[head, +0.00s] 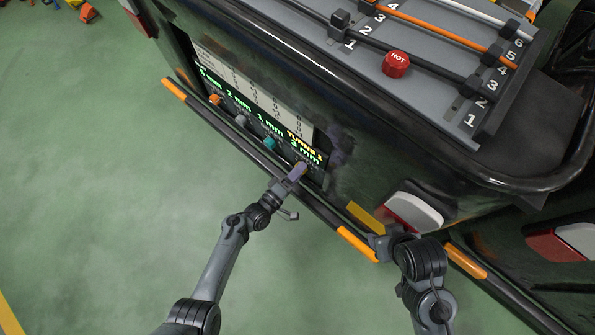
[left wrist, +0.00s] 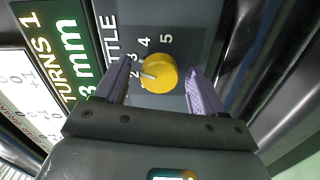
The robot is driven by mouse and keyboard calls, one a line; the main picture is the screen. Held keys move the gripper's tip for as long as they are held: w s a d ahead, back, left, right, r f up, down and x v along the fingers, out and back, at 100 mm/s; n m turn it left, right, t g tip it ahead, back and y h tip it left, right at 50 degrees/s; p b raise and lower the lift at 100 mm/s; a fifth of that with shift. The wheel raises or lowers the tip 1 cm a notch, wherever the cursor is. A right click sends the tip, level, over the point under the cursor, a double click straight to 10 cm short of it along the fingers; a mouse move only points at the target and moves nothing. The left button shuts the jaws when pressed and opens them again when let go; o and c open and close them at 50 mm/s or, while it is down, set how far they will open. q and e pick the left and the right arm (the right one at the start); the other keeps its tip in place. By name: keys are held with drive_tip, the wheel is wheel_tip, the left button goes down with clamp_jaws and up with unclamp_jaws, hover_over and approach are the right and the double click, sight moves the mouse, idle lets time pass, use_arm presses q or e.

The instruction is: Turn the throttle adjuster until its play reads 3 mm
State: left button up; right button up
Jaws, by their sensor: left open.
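The throttle adjuster is a yellow knob (left wrist: 160,72) on a dark panel, with a partly hidden dial scale and a label ending in "TTLE". Its pale mark points toward the 2. My left gripper (head: 298,172) is open, with its purple-padded fingers on either side of the knob in the left wrist view; I cannot tell whether they touch it. The green display (head: 304,149) above the knob reads "3 mm" with "TURNS 1" in yellow. In the head view the gripper hides the knob. My right gripper (head: 379,246) is near the lower bumper, its jaws unclear.
Orange (head: 215,99), pale grey (head: 240,119) and teal (head: 269,143) knobs sit in the same row. A black rail (head: 228,125) runs below the panel. A red "HOT" cap (head: 396,64) and cables are on top.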

use_arm(q)
drive_tip(key=p+v, duration=0.3)
drive_tip(key=v, duration=0.7)
drive_tip(key=shift+s+a+p, duration=0.25)
drive_tip(key=shift+a+p, duration=0.05)
drive_tip(key=shift+p, duration=0.1)
